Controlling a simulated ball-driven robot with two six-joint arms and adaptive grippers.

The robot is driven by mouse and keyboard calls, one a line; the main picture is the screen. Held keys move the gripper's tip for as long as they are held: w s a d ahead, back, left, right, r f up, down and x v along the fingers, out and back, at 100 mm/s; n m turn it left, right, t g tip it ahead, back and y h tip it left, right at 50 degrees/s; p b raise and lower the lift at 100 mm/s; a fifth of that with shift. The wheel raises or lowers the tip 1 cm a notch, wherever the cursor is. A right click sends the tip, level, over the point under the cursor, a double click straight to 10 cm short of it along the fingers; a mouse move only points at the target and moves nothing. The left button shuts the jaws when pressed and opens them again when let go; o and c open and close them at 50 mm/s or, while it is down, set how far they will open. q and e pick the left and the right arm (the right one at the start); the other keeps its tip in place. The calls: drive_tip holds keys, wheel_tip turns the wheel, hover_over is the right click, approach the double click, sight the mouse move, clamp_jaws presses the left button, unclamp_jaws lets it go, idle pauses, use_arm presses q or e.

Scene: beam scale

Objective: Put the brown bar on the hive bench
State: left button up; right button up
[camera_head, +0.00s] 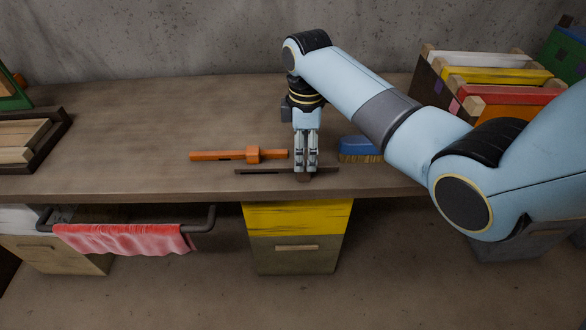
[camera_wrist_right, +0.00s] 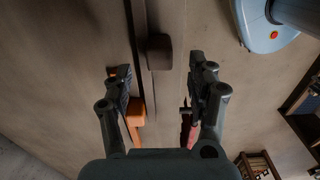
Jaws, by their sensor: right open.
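The brown bar (camera_head: 262,171) is long and thin, with a small block on it. It lies along the front edge of the hive bench (camera_head: 140,130), on the bench top as far as I can tell. In the right wrist view, the brown bar (camera_wrist_right: 138,18) runs up to the top edge and its block (camera_wrist_right: 158,52) shows between the fingers. My right gripper (camera_head: 305,170) points down over the bar near its block, open, with a finger on each side. Whether the fingers touch it I cannot tell. My left gripper is out of view.
An orange bar with a sliding block (camera_head: 252,154) lies just behind and left. A blue brush (camera_head: 360,146) stands close on the right. Coloured frames (camera_head: 500,76) fill the right end. A red towel (camera_head: 125,238) hangs below the front edge. The bench's left-middle is clear.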

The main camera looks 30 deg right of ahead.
sight(287, 168)
wheel_tip(287, 168, down, 4)
drive_tip(key=shift+w+a+f+b, duration=0.1)
drive_tip(key=shift+a+f+b, duration=0.05)
drive_tip(key=shift+f+b, duration=0.15)
drive_tip(key=shift+r, duration=0.1)
drive_tip(key=shift+c, duration=0.4)
clamp_jaws()
